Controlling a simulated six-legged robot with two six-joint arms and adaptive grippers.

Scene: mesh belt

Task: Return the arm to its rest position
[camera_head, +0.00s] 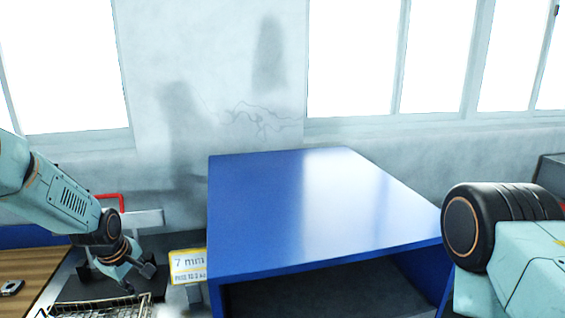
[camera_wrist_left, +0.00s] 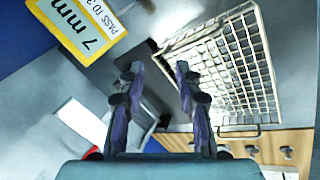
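My left arm comes in from the left in the head view and angles down to the right. My left gripper (camera_head: 148,268) hangs above the left side of the work area, next to the yellow-edged sign. In the left wrist view the two fingers of the left gripper (camera_wrist_left: 157,75) stand apart, with nothing held between them. A joint and a pale link of my right arm (camera_head: 520,250) fill the right edge of the head view. My right gripper is out of view.
A blue open-fronted box (camera_head: 290,210) stands in the middle. A wire mesh basket (camera_head: 105,308) lies below the left gripper; it also shows in the left wrist view (camera_wrist_left: 262,125). A "7 mm" sign (camera_head: 188,266) stands beside the box. A wooden surface (camera_head: 40,272) is at the left.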

